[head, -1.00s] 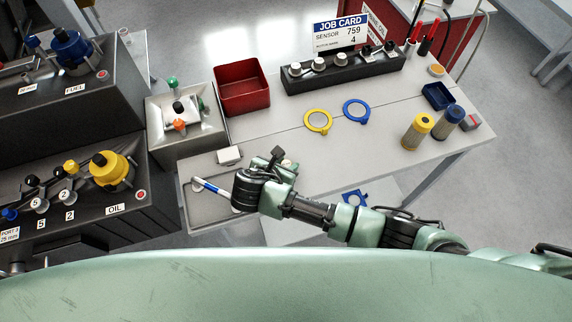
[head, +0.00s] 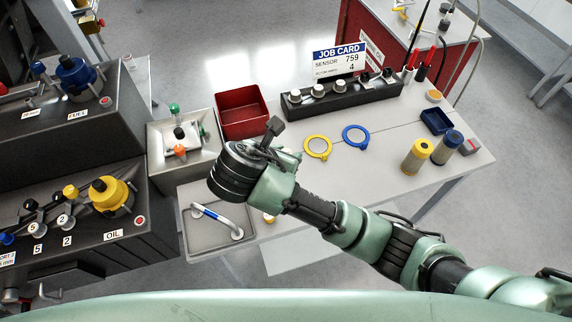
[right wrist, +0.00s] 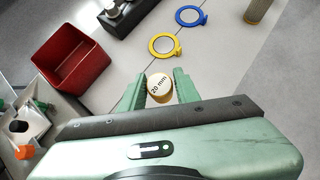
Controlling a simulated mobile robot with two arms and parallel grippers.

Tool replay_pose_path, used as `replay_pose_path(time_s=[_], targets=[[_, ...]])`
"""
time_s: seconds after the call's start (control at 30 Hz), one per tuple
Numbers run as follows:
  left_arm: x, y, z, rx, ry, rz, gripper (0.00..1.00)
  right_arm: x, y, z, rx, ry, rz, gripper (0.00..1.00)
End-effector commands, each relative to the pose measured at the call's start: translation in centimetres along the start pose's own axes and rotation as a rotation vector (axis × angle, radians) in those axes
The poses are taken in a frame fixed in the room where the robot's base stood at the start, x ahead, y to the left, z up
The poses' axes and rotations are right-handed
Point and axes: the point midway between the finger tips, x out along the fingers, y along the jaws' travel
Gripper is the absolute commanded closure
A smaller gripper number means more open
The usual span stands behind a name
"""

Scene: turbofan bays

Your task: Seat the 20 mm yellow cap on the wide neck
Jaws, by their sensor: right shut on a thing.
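My right gripper (right wrist: 159,84) is shut on a small round cap (right wrist: 160,88) in the right wrist view. The cap has a pale top marked "20 mm" and a yellow-tan side, and sits between the two green fingers. A large yellow part (head: 110,193) sits on the dark OIL unit (head: 70,245) at the left. I cannot tell which part is the wide neck. My left gripper is not in view.
A red bin (head: 243,112) stands behind my wrist, beside a grey box (head: 158,150) with green and orange knobs. A grey tray with a blue-white handle (head: 215,218) lies at the front left. Yellow (head: 318,147) and blue (head: 356,139) rings lie mid-table.

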Motion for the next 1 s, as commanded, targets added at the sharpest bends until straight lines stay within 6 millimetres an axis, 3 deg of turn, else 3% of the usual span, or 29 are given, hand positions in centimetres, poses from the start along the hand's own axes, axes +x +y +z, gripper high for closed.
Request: replay_pose_path(time_s=[0.2, 0.47, 0.67, 0.8, 1.0], targets=[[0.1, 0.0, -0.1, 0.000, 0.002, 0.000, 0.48, -1.6, 0.2, 1.4, 0.002, 0.003, 0.006, 1.00], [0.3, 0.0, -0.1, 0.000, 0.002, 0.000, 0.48, -1.5, -0.2, 1.8, -0.002, -0.002, 0.002, 1.00], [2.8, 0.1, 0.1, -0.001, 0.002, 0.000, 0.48, 2.4, -2.7, 1.8, -0.035, -0.007, 0.030, 1.00], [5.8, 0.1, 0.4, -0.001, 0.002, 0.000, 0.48, 6.1, -6.0, 2.1, -0.087, -0.011, 0.081, 1.00], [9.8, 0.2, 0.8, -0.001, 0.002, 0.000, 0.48, 8.9, -11.1, 2.7, -0.179, -0.011, 0.174, 1.00]])
